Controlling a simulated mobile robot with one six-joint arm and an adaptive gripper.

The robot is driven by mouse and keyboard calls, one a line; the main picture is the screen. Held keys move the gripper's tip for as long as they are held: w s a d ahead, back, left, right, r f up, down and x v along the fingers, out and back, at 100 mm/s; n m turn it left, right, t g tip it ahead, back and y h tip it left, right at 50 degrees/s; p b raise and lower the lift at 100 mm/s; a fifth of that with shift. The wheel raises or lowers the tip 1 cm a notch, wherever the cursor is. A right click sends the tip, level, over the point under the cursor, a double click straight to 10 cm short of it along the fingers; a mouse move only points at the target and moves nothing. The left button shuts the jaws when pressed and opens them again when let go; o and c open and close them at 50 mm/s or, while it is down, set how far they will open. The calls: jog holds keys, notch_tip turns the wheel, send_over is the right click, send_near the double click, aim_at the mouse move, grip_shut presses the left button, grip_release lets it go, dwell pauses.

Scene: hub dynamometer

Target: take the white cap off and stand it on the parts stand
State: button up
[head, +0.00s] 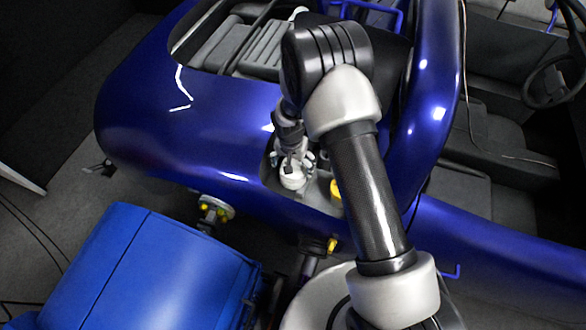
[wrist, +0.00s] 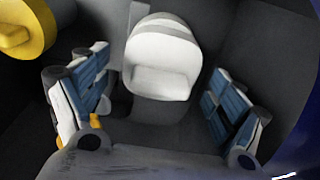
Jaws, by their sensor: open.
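The white cap (head: 292,178) sits in a dark recess in the blue bodywork, below my gripper (head: 292,150). In the wrist view the white cap (wrist: 163,55) has a rounded top and a raised grip across it. My gripper (wrist: 158,85) is open, with one blue-and-grey finger on each side of the cap. Dark gaps show between the cap and both fingers, so I see no contact. My wrist and fingers partly cover the cap in the head view. I cannot pick out the parts stand with certainty.
A yellow cap (head: 336,190) is close to the right of the white one, and shows top left in the wrist view (wrist: 25,28). Curved blue bodywork (head: 190,120) surrounds the recess. A blue machine housing (head: 150,270) and a round flange (head: 215,208) with yellow parts are lower left.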

jog(key=shift+w+f, duration=0.1)
jog(key=shift+f, duration=0.15)
jog(key=c, duration=1.2)
jog(key=shift+o, duration=0.2)
jog(key=shift+r, duration=0.15)
